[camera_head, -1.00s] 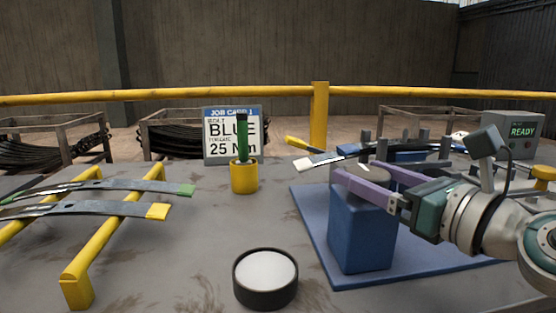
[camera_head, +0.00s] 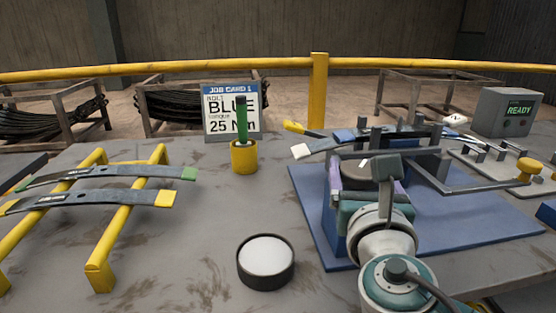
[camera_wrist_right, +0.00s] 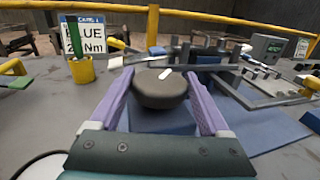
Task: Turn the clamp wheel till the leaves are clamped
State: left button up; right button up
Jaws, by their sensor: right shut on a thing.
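The clamp wheel (camera_head: 357,176) is a dark round knob with a short white mark on top, above the blue clamp block (camera_head: 332,215). It also shows in the right wrist view (camera_wrist_right: 160,90). My right gripper (camera_head: 372,182) comes from the front. Its purple fingers sit on either side of the wheel, shut on it. Leaves (camera_head: 322,148) with a white end and a yellow end lie in the clamp fixture behind the wheel. Whether they are pressed tight cannot be seen. My left gripper is not in view.
Two leaves (camera_head: 100,196) rest on a yellow rack (camera_head: 117,230) at left. A yellow cup (camera_head: 244,158) with a green-handled tool stands before the job card (camera_head: 232,95). A round black-rimmed dish (camera_head: 266,262) is at front. A grey box (camera_head: 508,112) reads READY.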

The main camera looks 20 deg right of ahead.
jog(key=shift+m+g+h, duration=0.3)
jog(key=shift+h, duration=0.1)
jog(key=o, duration=1.2)
jog(key=shift+s+a, duration=0.2)
jog(key=shift+s, duration=0.15)
jog(key=v, duration=0.9)
